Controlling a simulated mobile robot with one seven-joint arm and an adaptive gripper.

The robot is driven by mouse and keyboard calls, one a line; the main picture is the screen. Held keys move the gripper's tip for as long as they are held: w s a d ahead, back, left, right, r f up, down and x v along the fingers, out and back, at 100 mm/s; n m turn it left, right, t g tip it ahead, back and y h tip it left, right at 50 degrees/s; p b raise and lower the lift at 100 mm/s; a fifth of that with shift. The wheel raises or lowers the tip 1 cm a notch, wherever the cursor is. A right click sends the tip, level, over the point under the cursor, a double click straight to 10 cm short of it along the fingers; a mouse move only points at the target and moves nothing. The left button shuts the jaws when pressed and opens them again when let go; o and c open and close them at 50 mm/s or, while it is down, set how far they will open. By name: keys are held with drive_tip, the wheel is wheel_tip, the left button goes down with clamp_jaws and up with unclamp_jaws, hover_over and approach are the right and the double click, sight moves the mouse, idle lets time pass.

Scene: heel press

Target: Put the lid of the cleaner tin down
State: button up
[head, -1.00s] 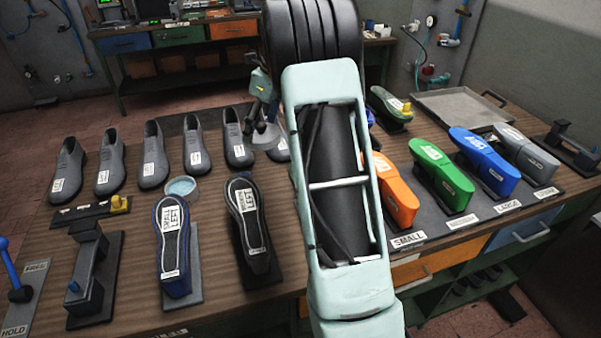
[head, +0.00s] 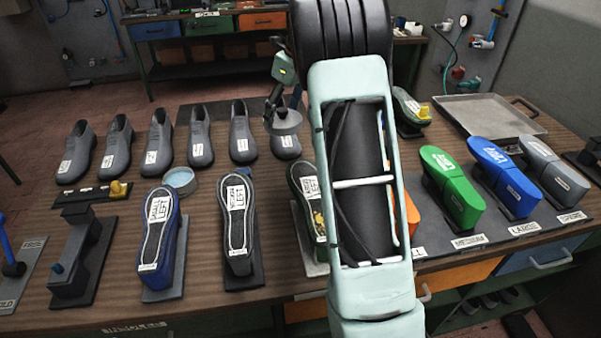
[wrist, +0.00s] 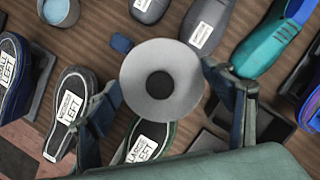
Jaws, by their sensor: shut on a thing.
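The lid is a grey disc with a dark round centre (wrist: 160,85). It also shows in the head view (head: 284,123), above the back row of grey shoes. My gripper (head: 285,100) is shut on it, with one finger at either side of its rim in the wrist view (wrist: 160,80). The lid is held in the air, apart from the table. The open round tin (head: 180,181) stands on the wooden table, left of and nearer than the lid. It shows at the top left of the wrist view (wrist: 61,10). Light blue shows inside it.
A small blue block (head: 249,174) lies on the table below the lid. Grey shoes (head: 201,138) stand behind the tin, and soled shoes on stands (head: 238,225) in front. Coloured lasts (head: 452,187) and a metal tray (head: 490,117) are at right. My arm hides part of the table.

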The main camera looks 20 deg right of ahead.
wheel_tip(320, 180, down, 18)
drive_tip(key=shift+r+p, duration=0.1)
drive_tip(key=shift+p, duration=0.2)
idle(0.3)
drive_tip(key=shift+f, duration=0.25)
drive_tip(key=o, duration=0.8)
drive_tip(key=shift+o, duration=0.3)
drive_tip(key=shift+r, duration=0.1)
drive_tip(key=shift+r, duration=0.25)
drive_tip(key=v, duration=1.1)
drive_tip(key=shift+s+r+b, duration=0.2)
drive_tip(key=shift+r+b, duration=0.15)
drive_tip(key=shift+b, duration=0.05)
